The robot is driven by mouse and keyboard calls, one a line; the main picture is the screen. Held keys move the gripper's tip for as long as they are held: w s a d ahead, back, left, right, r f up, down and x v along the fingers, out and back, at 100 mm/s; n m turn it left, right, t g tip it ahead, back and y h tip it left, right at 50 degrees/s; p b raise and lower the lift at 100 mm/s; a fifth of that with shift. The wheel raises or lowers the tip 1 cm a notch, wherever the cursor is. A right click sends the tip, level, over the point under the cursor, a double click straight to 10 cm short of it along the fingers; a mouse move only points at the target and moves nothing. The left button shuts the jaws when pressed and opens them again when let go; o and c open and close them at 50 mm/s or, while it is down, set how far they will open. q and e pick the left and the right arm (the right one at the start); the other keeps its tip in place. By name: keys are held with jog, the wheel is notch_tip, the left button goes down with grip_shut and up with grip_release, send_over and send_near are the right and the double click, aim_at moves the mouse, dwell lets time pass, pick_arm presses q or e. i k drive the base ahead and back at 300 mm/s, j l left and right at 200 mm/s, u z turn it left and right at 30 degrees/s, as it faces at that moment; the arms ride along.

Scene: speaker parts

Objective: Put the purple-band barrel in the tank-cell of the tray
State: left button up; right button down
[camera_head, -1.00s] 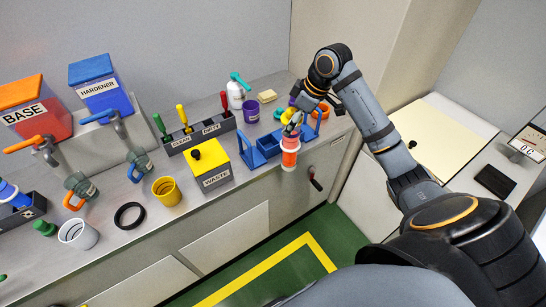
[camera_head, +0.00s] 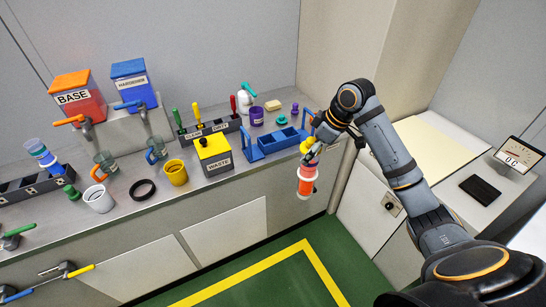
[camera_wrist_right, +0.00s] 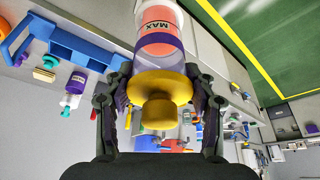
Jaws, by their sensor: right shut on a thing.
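The purple-band barrel (camera_head: 307,187) is a clear cylinder with orange contents, pale ends and a yellow cap. In the right wrist view the barrel (camera_wrist_right: 158,18) shows a MAX label, a purple band and the yellow cap near me. My right gripper (camera_head: 314,150) is shut on its capped end; its fingers (camera_wrist_right: 160,88) sit on both sides. The barrel hangs nearly upright in front of the counter edge, apart from the tray. The blue tray (camera_head: 262,147) with several cells and raised end handles stands on the counter behind it. I cannot tell which cell is the tank-cell. My left gripper is not in view.
The yellow WASTE box (camera_head: 213,153) stands left of the tray. A purple cup (camera_head: 256,117), a sponge (camera_head: 272,105) and a white bottle (camera_head: 245,100) are behind. Cups and a black ring (camera_head: 142,189) lie farther left. The space over the green floor (camera_head: 280,275) is free.

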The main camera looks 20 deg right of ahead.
aim_at(268, 148)
jog(key=u, duration=0.7)
jog(key=l+u, duration=0.25)
jog(key=u, duration=0.25)
jog(key=k+l, duration=0.1)
jog(key=l, duration=0.35)
jog(key=k+l, duration=0.1)
jog(key=l, duration=0.35)
jog(key=k+l, duration=0.15)
jog(key=l, duration=0.3)
jog(key=k+l, duration=0.1)
jog(key=l, duration=0.35)
jog(key=i+l, duration=0.2)
jog(key=i, duration=0.25)
